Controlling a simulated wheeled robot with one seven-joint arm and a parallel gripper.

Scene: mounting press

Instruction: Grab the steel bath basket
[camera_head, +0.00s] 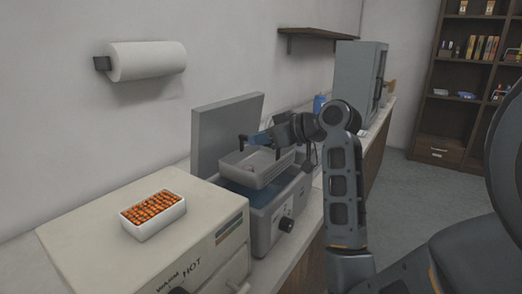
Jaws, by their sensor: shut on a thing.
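The steel bath basket (262,174) is a shallow grey tray with dark upright handles at its ends. It is at the top of the grey ultrasonic-type bath (262,232), and its rim stands above the bath's opening. My gripper (268,138) is over the basket, at the end of my arm reaching in from the right. It is shut on the basket, but the wrist and fingers hide the exact contact. Whether the basket's bottom is clear of the bath cannot be told.
The bath's raised lid (226,135) stands behind the basket. A cream machine (85,232) in front carries a white tray (154,230) of orange pieces. A grey cabinet (357,80) stands farther along the counter. A paper roll (146,61) hangs on the wall.

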